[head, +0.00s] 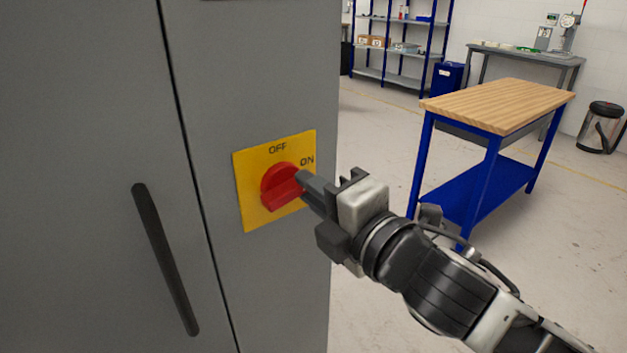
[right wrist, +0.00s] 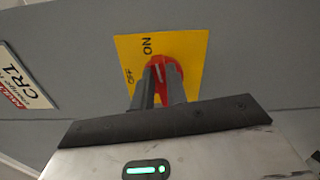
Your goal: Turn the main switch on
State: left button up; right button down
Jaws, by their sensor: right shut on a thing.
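The main switch is a red rotary knob (head: 279,184) on a yellow plate (head: 254,212) on the grey cabinet front. The plate reads OFF at the top and ON at the upper right. The knob's raised grip slants from lower left to upper right, its upper end on the ON side. My right gripper (head: 302,182) is shut on this grip, coming from the right. In the right wrist view the red knob (right wrist: 160,72) sits between the two fingers (right wrist: 160,88), and its white mark leans toward ON. The fingers hide part of the knob. My left gripper is not in view.
A dark vertical door handle (head: 165,260) is left of the plate. A blue workbench with a wooden top (head: 500,103) stands to the right, behind my right arm. A shelf (head: 400,50) and a grey table stand farther back. A CR1 label (right wrist: 22,85) shows on the cabinet.

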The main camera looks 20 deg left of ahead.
jog(key=shift+f+m, duration=0.15)
jog(key=shift+m, duration=0.75)
jog(key=shift+p, duration=0.3)
jog(key=c, duration=1.4)
grip_release()
